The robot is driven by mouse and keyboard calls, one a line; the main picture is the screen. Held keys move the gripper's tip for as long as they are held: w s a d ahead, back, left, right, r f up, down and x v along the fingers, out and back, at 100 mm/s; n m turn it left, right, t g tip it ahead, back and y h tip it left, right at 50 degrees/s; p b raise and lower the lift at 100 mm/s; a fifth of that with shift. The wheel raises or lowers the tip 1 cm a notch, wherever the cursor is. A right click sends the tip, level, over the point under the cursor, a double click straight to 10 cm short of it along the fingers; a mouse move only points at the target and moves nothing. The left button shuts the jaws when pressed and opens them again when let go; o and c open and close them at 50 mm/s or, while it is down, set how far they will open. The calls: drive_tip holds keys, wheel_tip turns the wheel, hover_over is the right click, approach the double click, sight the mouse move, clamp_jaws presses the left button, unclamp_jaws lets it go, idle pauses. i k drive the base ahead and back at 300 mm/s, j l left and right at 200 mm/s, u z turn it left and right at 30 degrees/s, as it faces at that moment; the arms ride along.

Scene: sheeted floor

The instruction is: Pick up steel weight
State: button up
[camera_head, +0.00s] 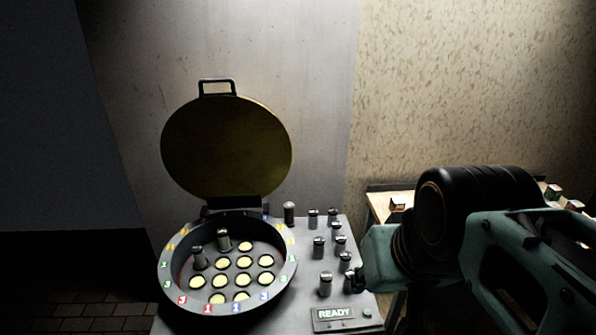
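Several small steel weights, upright cylinders with dark bands near the top, stand on the right part of a grey console; one is at the front (325,284). A darker, brownish cylinder (289,212) stands at the back by the dish. Two more cylinders stand inside the round dish (166,280), one at the back (223,240) and one at the left (199,258). My gripper (359,279) is at the console's right side, close to the right-hand weights. It is small, dark and mostly hidden by my teal arm, so its fingers and any contact are unclear.
The dish's round lid (226,146) stands open behind it. The dish floor has several pale round spots, and coloured numbers mark its rim. A READY sign (334,313) is at the console's front. A table (383,206) with small boxes stands behind my arm. A wall closes the back.

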sight(313, 214)
drive_tip(key=l+u, duration=0.35)
drive_tip(key=l, duration=0.4)
drive_tip(key=l+u, duration=0.35)
drive_tip(key=l, duration=0.4)
drive_tip(key=i+l+u, duration=0.2)
drive_tip(key=l, duration=0.15)
drive_tip(key=i+l+u, duration=0.15)
drive_tip(key=l, duration=0.25)
drive_tip(key=k, duration=0.05)
